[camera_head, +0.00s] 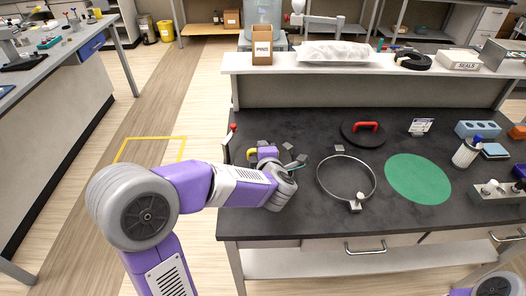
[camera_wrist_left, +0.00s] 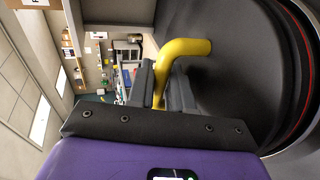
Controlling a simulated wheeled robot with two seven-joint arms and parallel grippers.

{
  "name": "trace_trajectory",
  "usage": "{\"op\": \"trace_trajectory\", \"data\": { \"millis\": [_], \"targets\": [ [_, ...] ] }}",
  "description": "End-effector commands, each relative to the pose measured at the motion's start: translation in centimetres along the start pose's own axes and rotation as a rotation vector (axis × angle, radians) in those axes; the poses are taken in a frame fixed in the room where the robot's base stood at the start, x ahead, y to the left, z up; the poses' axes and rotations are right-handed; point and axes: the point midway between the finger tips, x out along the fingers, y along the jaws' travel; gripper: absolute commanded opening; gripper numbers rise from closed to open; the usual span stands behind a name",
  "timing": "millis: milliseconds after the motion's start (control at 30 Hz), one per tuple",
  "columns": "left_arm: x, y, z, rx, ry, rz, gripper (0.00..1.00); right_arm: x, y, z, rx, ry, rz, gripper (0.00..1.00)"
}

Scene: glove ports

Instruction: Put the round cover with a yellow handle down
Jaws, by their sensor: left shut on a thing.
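My left gripper (camera_head: 264,154) is over the left part of the dark bench, shut on the yellow handle (camera_wrist_left: 183,49) of the round cover. In the left wrist view, the fingers (camera_wrist_left: 162,88) stand on both sides of the bent handle. The cover (camera_wrist_left: 225,65) is a dark disc filling the upper right there, with a red line near its rim. In the head view, the yellow handle (camera_head: 252,153) shows as a small patch by the gripper; I cannot make out the cover's full outline. My right gripper is not in view.
A metal ring (camera_head: 319,186) with a clamp lies right of my left gripper. A bottle (camera_head: 466,152) and blue block (camera_head: 477,129) stand at the right. A raised shelf (camera_head: 400,68) runs behind.

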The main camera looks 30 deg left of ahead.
Motion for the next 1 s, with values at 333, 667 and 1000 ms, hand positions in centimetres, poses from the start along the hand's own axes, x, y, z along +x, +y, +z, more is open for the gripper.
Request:
{"op": "trace_trajectory", "data": {
  "millis": [333, 667, 1000],
  "targets": [
    [0.1, -0.4, 0.0, 0.0, 0.0, 0.0, 0.44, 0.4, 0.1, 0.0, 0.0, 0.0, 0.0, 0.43],
    [0.0, -0.3, 0.0, 0.002, 0.0, -0.005, 0.46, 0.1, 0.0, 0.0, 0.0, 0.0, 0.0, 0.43],
    [-6.1, 0.2, 0.1, 0.001, -0.005, 0.0, 0.46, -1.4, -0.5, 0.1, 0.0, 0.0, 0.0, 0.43]
  ]
}}
